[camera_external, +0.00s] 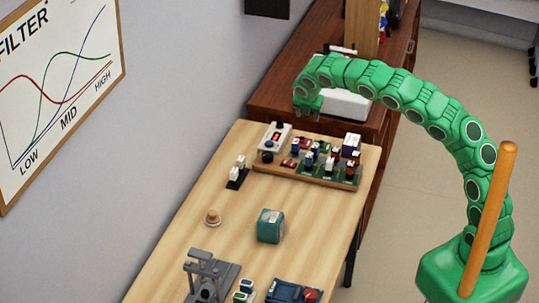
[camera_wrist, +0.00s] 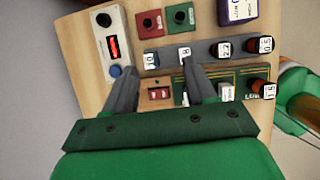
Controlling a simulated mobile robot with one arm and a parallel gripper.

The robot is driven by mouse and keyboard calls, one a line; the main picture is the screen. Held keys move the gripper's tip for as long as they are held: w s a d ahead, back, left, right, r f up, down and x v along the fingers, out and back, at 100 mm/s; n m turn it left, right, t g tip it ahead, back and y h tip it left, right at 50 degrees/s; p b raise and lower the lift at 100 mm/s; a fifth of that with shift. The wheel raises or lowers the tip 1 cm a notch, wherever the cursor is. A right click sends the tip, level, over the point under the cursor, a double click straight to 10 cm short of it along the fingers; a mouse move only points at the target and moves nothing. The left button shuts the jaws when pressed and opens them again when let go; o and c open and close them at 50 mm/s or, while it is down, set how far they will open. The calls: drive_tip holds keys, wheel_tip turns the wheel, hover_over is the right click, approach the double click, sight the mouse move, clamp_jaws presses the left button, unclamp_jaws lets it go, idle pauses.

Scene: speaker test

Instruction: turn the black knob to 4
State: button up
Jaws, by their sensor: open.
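The black knob (camera_wrist: 103,19) is on a white box (camera_wrist: 124,82) with a lit red display (camera_wrist: 114,48) and a blue button (camera_wrist: 115,71). The digits are too small to read. My gripper (camera_external: 308,111) is open and empty, above the far side of the board. In the wrist view my gripper (camera_wrist: 158,70) has its fingers apart, below and right of the knob and not around it.
The wooden board (camera_wrist: 73,40) also carries a red box (camera_wrist: 150,31), a green box (camera_wrist: 181,29), a purple-and-white box (camera_external: 351,145) and several labelled parts. A black-and-white switch block (camera_external: 237,178) stands left of it. A teal box (camera_external: 270,226) stands nearer on the table (camera_external: 180,240).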

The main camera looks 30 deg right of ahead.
sight(267, 155)
drive_tip(key=a+f+n+y, duration=0.2)
drive_tip(key=a+f+n, duration=0.55)
drive_tip(key=a, duration=0.65)
drive_tip(key=shift+w+x, duration=0.15)
drive_tip(key=shift+x, duration=2)
drive_tip(key=shift+w+x, duration=0.1)
drive_tip(key=shift+x, duration=2.05)
drive_tip(key=shift+a, duration=0.1)
drive_tip(key=c, duration=0.8)
